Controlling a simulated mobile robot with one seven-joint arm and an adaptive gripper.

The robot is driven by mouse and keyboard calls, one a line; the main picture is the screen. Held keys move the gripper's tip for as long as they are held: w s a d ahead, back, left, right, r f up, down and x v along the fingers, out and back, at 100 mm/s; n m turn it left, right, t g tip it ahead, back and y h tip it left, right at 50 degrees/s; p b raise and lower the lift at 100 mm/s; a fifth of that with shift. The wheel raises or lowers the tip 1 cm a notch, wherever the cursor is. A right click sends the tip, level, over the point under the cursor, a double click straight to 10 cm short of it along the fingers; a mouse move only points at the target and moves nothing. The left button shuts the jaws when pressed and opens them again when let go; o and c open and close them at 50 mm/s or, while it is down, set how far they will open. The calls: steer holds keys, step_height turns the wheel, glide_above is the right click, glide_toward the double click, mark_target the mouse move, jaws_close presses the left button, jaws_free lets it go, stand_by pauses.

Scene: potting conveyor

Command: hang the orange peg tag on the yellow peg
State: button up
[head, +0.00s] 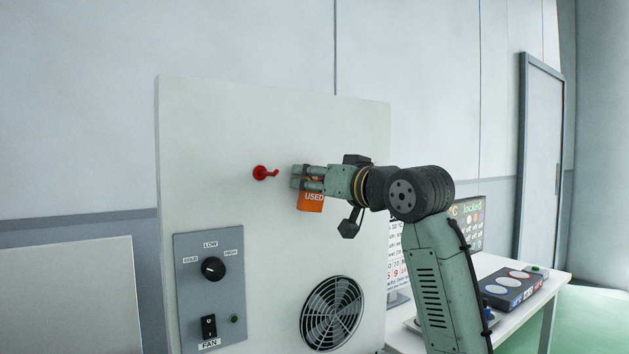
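The orange tag (311,203), marked USED, hangs down just below my gripper's fingers, in front of the pale upright panel. Its upper part is hidden by the fingers. My gripper (301,178) points left, close to the panel face, with the tag's top edge at its fingers. I cannot tell whether the fingers are closed on the tag or whether it hangs on something behind them. No yellow peg shows; my gripper covers the part of the panel behind it.
The upright panel (215,130) carries a dark control plate (211,294) with a knob and a fan switch, and a round fan grille (332,313). At right, a white table (553,288) bears a button box (512,287) and screens. The panel above my gripper is clear.

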steer(key=o, duration=0.5)
